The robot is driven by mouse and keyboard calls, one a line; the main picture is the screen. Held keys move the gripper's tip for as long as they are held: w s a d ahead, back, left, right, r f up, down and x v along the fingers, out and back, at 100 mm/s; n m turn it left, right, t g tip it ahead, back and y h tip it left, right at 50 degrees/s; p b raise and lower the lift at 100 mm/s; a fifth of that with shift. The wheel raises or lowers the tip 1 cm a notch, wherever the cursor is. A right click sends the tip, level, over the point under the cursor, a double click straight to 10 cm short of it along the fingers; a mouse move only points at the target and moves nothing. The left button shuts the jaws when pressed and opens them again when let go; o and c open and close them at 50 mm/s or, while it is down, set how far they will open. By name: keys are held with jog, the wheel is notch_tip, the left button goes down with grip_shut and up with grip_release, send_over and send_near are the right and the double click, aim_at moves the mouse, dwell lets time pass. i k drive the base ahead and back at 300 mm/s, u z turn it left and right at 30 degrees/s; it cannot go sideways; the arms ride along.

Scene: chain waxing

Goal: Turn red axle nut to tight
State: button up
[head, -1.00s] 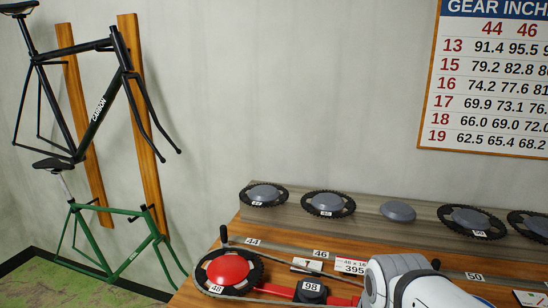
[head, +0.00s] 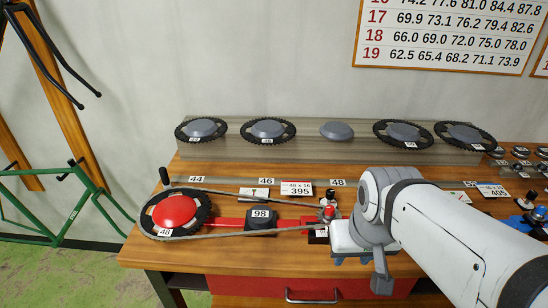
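A chain (head: 250,193) loops from a chainring marked 48 with a red domed centre (head: 174,211) toward a small red part (head: 328,213) at the right end of the red bar (head: 228,222). This red part looks like the axle nut, but it is small and partly crowded by my gripper. My gripper (head: 348,240) is just right of and in front of it. Whether they touch cannot be told. The fingers are largely hidden by the wrist, so their opening cannot be judged.
A black block marked 98 (head: 261,218) sits on the red bar. A grey ledge with several chainrings (head: 268,129) runs along the back. A 48 x 16 card (head: 297,188) stands behind the chain. Blue parts (head: 535,215) lie at far right. The front-left tabletop (head: 190,252) is clear.

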aim_at(330, 210)
jog(key=z, duration=1.95)
jog(key=k, duration=0.95)
jog(key=u, duration=1.95)
jog(key=i, duration=0.5)
jog(key=z, duration=0.15)
